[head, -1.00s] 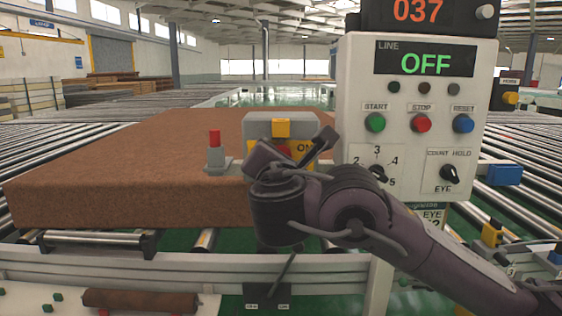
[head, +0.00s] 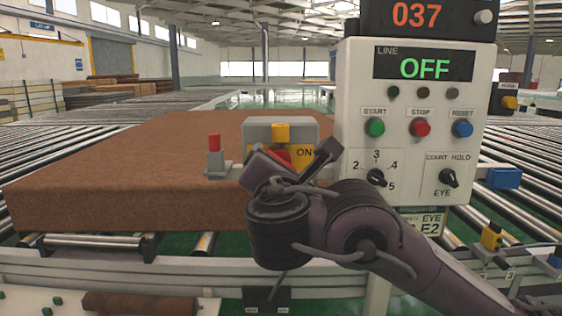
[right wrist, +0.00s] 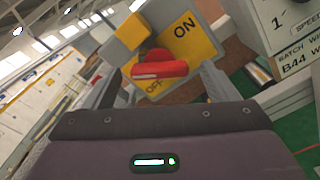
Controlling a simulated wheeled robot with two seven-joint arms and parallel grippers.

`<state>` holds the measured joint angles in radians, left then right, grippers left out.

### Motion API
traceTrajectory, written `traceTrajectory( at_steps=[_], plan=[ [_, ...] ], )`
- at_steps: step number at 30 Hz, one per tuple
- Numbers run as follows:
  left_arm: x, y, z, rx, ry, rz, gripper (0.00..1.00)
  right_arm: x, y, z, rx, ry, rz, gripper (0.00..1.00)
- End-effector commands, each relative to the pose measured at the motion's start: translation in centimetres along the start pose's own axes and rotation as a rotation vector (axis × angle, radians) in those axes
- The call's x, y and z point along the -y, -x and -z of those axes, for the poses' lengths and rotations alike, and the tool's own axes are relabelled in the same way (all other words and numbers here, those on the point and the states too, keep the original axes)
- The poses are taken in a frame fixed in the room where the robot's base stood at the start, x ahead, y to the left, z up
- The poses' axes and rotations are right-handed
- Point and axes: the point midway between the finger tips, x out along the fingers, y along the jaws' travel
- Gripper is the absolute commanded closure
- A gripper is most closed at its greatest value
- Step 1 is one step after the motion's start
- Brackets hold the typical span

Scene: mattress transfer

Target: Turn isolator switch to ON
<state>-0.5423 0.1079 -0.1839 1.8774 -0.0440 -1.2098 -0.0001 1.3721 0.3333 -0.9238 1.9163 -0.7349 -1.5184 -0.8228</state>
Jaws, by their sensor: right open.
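The isolator switch (head: 303,131) is a grey box with a yellow plate marked ON, standing behind my right gripper (head: 293,163) in the head view. Its red handle (head: 280,157) shows partly between my fingers; the lower part of the switch is hidden by my gripper. In the right wrist view the red handle (right wrist: 160,68) lies between the two open fingers of my right gripper (right wrist: 162,85), with gaps on both sides. The yellow plate (right wrist: 190,45) shows ON at upper right and OFF at lower left, partly covered by the handle. My left gripper is out of view.
A control panel (head: 415,75) reading OFF stands close to the right of the switch. A small grey post with a red top (head: 214,143) stands to the left. A brown mattress (head: 120,160) lies behind on the rollers.

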Motion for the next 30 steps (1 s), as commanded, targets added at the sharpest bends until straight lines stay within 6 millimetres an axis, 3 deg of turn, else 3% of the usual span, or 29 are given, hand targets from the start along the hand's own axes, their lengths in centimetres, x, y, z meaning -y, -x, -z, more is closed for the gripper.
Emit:
traceTrajectory(
  at_steps=[3, 9, 21, 23, 26, 29, 30],
  plan=[
    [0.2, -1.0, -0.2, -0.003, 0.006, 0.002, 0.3, -0.1, 2.2, 0.1, -0.006, -0.003, -0.002, 0.2],
    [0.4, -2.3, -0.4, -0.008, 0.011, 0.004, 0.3, -0.1, 4.5, 0.1, -0.004, 0.0, -0.001, 0.2],
    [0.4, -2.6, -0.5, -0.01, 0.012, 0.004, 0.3, 0.1, 4.9, 0.1, -0.004, -0.004, 0.002, 0.2],
    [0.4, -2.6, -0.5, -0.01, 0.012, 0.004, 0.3, 0.4, 4.7, 0.6, -0.019, -0.021, 0.011, 0.2],
    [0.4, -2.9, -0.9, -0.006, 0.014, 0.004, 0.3, 1.6, 2.4, 2.2, -0.101, -0.105, 0.065, 0.2],
    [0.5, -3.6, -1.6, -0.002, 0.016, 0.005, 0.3, 4.3, -1.4, 5.7, -0.235, -0.268, 0.166, 0.2],
    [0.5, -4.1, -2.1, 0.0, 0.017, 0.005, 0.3, 5.9, -2.9, 7.8, -0.295, -0.353, 0.221, 0.2]
  ],
)
